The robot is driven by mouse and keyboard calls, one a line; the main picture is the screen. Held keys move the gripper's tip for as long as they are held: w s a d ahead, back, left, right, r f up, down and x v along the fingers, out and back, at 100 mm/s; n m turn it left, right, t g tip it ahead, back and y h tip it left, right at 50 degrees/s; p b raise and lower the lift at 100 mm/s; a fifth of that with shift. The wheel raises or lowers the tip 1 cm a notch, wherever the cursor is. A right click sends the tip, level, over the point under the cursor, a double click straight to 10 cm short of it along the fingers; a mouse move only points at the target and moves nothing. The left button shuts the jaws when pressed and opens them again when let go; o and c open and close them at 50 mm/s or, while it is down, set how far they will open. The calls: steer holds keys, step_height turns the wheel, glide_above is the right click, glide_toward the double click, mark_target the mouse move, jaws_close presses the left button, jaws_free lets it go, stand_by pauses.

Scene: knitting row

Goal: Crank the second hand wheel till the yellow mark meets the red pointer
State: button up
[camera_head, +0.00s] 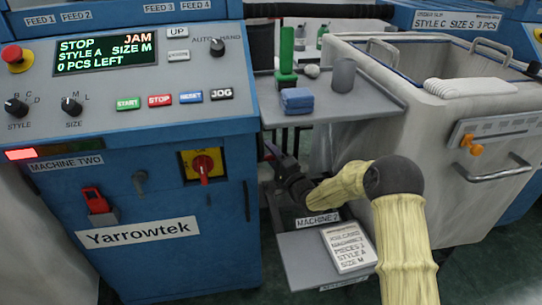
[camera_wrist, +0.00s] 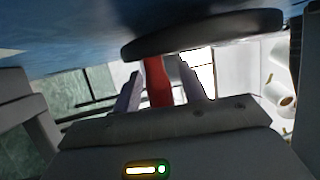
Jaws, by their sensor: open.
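In the wrist view, the dark rim of a hand wheel (camera_wrist: 205,34) crosses the top, against the underside of a blue machine body. A red handle-like piece (camera_wrist: 156,82) hangs below the rim. My gripper (camera_wrist: 158,72) is open, with one finger on each side of the red piece; I cannot tell whether either touches it. In the head view my gripper (camera_head: 270,152) is at the right side of the blue machine labelled MACHINE TWO (camera_head: 130,180). The wheel is hidden there. I see no yellow mark or red pointer in either view.
A grey shelf (camera_head: 350,110) with a green cone, blue cloth and grey cylinder stands above my forearm. A large grey bin (camera_head: 440,120) is at the right. A low grey tray (camera_head: 300,262) with a card lies below. The machine's display (camera_head: 105,52) reads STOP, JAM.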

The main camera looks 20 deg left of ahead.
jaws_close()
steer(key=shift+d+r+p, duration=0.1)
steer(key=shift+p, duration=0.3)
